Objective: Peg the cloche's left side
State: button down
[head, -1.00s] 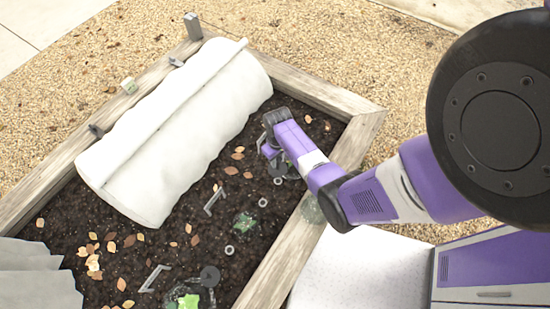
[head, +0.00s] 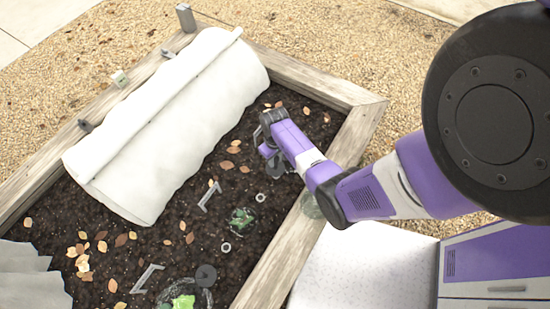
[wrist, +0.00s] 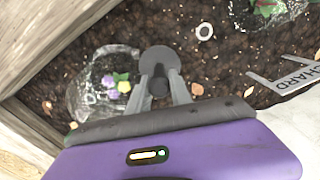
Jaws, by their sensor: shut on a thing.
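My gripper (wrist: 160,92) is shut on a dark grey peg (wrist: 160,60) with a round, flat head, above the soil. In the head view my gripper (head: 268,142) is over the right part of the bed, and the peg shows only partly. A clear plastic cloche (wrist: 82,95) covers a small plant with purple and yellow-green parts, left of the peg in the wrist view. The peg looks apart from it. Another clear cloche with a green plant (head: 242,220) and one at the front (head: 183,300) stand in the bed. Another dark round-headed peg (head: 206,275) is beside the front one.
A long white fleece cover (head: 170,120) lies across the bed's left half. Wooden boards (head: 285,255) edge the bed. Grey plant labels (head: 208,198), one reading CHARD in the wrist view (wrist: 285,82), small rings (head: 226,247) and dry leaves lie between the cloches.

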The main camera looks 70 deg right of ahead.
jog(key=shift+f+b, duration=1.75)
jog(key=shift+f, duration=0.7)
jog(key=shift+f+b, duration=0.7)
jog(key=shift+f, duration=0.15)
jog(key=c, duration=1.1)
grip_release()
notch_tip(320, 180, up, 8)
jog(key=shift+f+p, duration=0.1)
jog(key=shift+p, duration=1.15)
